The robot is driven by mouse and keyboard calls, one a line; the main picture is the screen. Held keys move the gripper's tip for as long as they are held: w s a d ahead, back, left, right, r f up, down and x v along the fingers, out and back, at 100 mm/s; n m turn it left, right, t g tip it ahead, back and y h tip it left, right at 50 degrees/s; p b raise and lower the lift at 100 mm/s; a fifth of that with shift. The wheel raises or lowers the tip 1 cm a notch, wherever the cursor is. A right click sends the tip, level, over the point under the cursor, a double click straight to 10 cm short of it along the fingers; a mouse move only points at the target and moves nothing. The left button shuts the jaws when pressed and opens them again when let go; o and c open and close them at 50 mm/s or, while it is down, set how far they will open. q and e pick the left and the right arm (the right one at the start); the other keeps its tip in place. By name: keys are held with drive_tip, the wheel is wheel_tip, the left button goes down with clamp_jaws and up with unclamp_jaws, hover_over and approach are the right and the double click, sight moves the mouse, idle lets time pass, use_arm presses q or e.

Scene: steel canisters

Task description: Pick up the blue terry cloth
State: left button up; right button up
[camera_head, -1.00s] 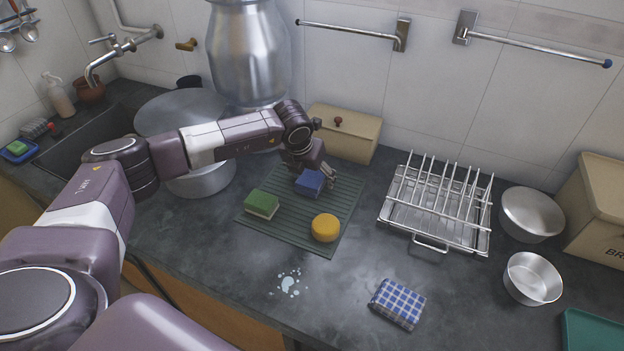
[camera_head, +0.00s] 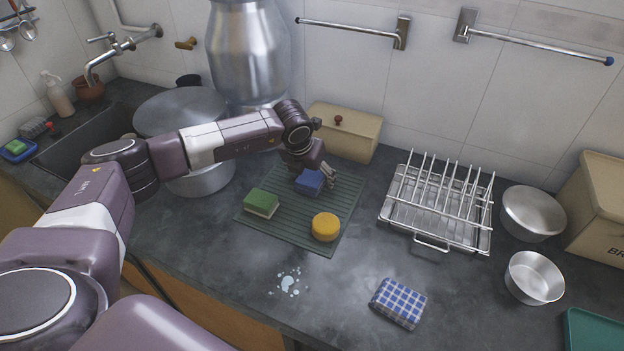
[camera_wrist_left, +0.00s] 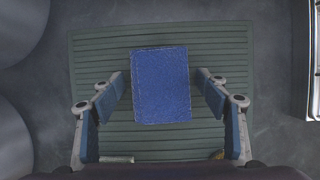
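The blue terry cloth (camera_head: 309,183) is a thick, folded block lying on the green ribbed mat (camera_head: 281,228), near its far edge. In the left wrist view, the cloth (camera_wrist_left: 161,86) is centred between the fingers, its fuzzy top facing the camera. My left gripper (camera_head: 324,176) is over the cloth in the head view. In the left wrist view, its fingers (camera_wrist_left: 160,78) are spread, one on each side of the cloth, with small gaps on both sides. My right gripper is not in view.
A green sponge (camera_head: 261,203) and a yellow round sponge (camera_head: 326,227) share the mat. A beige lidded box (camera_head: 346,135) stands behind it, a steel rack (camera_head: 437,208) to the right. A checked cloth (camera_head: 399,302) lies in front, near a small spill (camera_head: 288,283). A large pot (camera_head: 180,112) is at left.

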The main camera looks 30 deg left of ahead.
sight(312, 175)
use_arm(q)
drive_tip(key=c, duration=1.2)
drive_tip(key=shift+r+p, duration=0.35)
drive_tip(key=shift+p, duration=0.1)
wheel_tip(312, 175, up, 20)
drive_tip(key=b, duration=0.3)
drive_tip(key=shift+f, duration=0.1)
drive_tip(key=o, duration=0.6)
drive_tip(key=c, duration=0.4)
